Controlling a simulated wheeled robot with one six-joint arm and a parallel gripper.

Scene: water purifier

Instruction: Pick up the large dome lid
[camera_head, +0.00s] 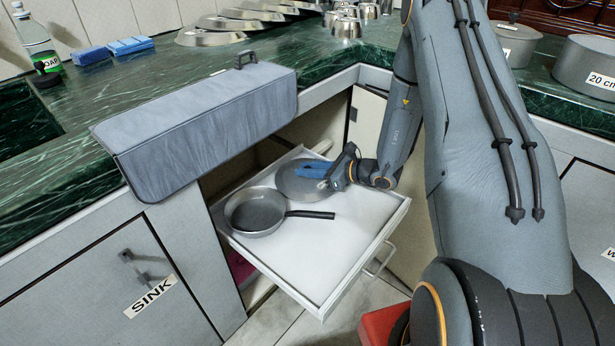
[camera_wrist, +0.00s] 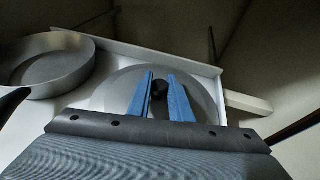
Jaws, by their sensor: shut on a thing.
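The large dome lid (camera_head: 295,183) is a grey round lid lying in the open drawer, at its back right beside a pan. In the wrist view the lid (camera_wrist: 112,92) has a black knob (camera_wrist: 159,88) on top. My gripper (camera_head: 326,178) is over the lid, and its blue fingers (camera_wrist: 160,85) stand on both sides of the knob, shut on it. My fingers hide part of the lid in the head view. I cannot tell whether the lid is lifted off the drawer floor.
A grey frying pan (camera_head: 257,213) with a black handle lies left of the lid in the white drawer (camera_head: 309,262). The drawer's low walls surround both. The drawer's front part is clear.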

